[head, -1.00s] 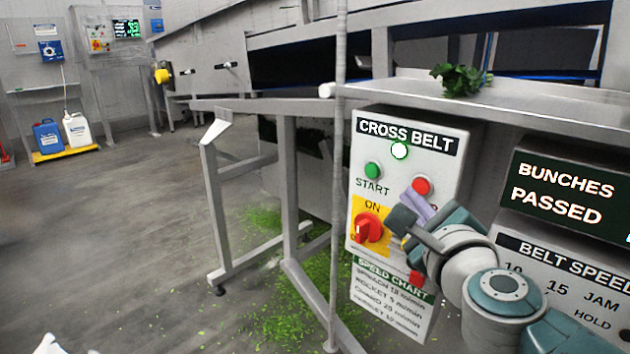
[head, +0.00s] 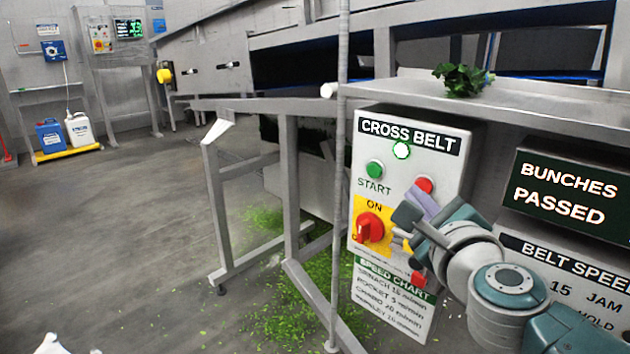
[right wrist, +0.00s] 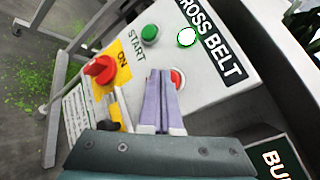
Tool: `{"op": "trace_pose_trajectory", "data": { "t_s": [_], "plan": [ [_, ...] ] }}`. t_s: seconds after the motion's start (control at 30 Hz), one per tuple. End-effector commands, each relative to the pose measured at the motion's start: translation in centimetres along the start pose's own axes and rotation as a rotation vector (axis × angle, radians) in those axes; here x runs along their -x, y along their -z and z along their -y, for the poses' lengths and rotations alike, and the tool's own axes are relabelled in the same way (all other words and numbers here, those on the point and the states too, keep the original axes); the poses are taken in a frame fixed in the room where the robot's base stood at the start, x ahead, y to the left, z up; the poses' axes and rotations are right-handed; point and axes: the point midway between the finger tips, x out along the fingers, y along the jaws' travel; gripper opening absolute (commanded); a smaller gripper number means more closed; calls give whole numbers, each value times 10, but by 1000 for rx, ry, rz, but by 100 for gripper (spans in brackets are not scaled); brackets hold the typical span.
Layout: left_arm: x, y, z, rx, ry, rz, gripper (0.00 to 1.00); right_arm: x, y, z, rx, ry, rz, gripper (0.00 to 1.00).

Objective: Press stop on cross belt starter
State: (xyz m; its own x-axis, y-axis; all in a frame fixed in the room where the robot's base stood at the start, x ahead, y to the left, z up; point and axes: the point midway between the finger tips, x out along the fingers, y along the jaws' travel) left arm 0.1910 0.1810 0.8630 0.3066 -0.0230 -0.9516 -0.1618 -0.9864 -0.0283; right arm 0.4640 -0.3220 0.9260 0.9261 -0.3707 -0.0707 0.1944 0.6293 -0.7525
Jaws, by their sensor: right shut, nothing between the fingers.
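The cross belt starter (head: 452,171) is a pale box labelled CROSS BELT with a lit white lamp (head: 401,150). Its green START button (head: 375,169) is at upper left, and the red button (head: 424,185) is at right. My right gripper (head: 415,200) is in front of the box, just below the red button. In the right wrist view the shut, empty fingers (right wrist: 163,78) point at the red button (right wrist: 178,78) and partly cover it. I cannot tell whether they touch it. The label under that button is hidden.
A red rotary switch (head: 369,228) on a yellow ON plate sits left of my gripper. A speed chart (head: 392,300) hangs below. A display reading BUNCHES PASSED (head: 568,195) is at right. A steel post (head: 338,200) stands left of the box. Leaves (head: 462,79) lie on the ledge.

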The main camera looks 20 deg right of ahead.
Motion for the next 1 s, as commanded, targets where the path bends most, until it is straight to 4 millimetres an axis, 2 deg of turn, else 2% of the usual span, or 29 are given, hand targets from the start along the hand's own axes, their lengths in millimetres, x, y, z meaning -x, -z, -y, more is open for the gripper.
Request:
{"op": "trace_pose_trajectory", "data": {
  "t_s": [1.0],
  "plan": [
    [-1, -1, 2, -9, 7, 2, 69, -6, 5, 4, 0, 0, -1, 0]
  ]
}}
